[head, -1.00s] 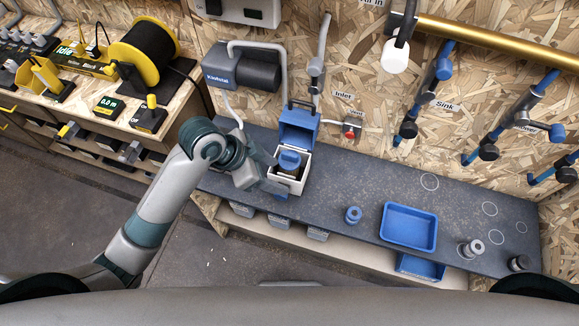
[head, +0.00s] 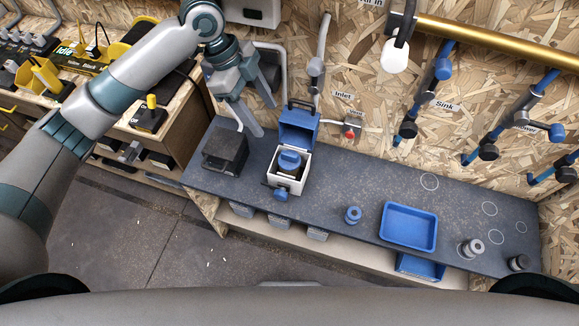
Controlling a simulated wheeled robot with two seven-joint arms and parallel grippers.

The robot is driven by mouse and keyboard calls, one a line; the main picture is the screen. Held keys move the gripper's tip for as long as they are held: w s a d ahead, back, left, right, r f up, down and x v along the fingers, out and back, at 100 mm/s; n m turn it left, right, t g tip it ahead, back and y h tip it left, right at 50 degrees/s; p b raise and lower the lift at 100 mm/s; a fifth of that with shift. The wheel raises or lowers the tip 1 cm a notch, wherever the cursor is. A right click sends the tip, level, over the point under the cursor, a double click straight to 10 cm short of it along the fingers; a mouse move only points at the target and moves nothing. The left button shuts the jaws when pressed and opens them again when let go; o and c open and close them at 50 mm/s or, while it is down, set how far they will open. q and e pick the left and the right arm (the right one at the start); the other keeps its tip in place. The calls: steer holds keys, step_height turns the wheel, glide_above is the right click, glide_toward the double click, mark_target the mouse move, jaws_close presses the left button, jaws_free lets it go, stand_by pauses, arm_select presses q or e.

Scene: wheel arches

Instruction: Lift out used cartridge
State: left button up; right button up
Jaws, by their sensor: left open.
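A white housing (head: 284,181) with its blue lid (head: 299,127) raised stands on the dark bench. A cartridge with a blue top (head: 290,160) and a dark body sits inside it; I cannot tell whether it is the used one. A blue knob (head: 281,195) is on the housing's front. My left gripper (head: 262,122) is open and empty, above and to the left of the housing, apart from it. Another blue cartridge-like piece (head: 353,214) stands on the bench to the right. My right gripper is not in view.
A dark grey box (head: 225,150) stands left of the housing. A blue tray (head: 409,227) lies right of the middle, with grey and black cylindrical pieces (head: 471,248) beyond it. A bent pipe (head: 319,70) rises behind the housing.

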arm_select(q)
steer(key=shift+f, duration=0.1)
steer(key=p, duration=0.3)
glide_above(288, 153)
steer(key=a, duration=0.2)
step_height(288, 153, down, 10)
steer(key=shift+w+r, duration=0.1)
steer(key=shift+w, duration=0.05)
steer(key=shift+d+f, duration=0.25)
steer(key=shift+f, duration=0.45)
steer(key=shift+p, duration=0.35)
steer(key=shift+d+f, duration=0.15)
steer(key=shift+f, duration=0.15)
steer(key=p+x, duration=0.2)
steer(key=x, duration=0.1)
steer(key=shift+d+f, duration=0.2)
steer(key=shift+f, duration=0.5)
steer(key=shift+c, duration=0.6)
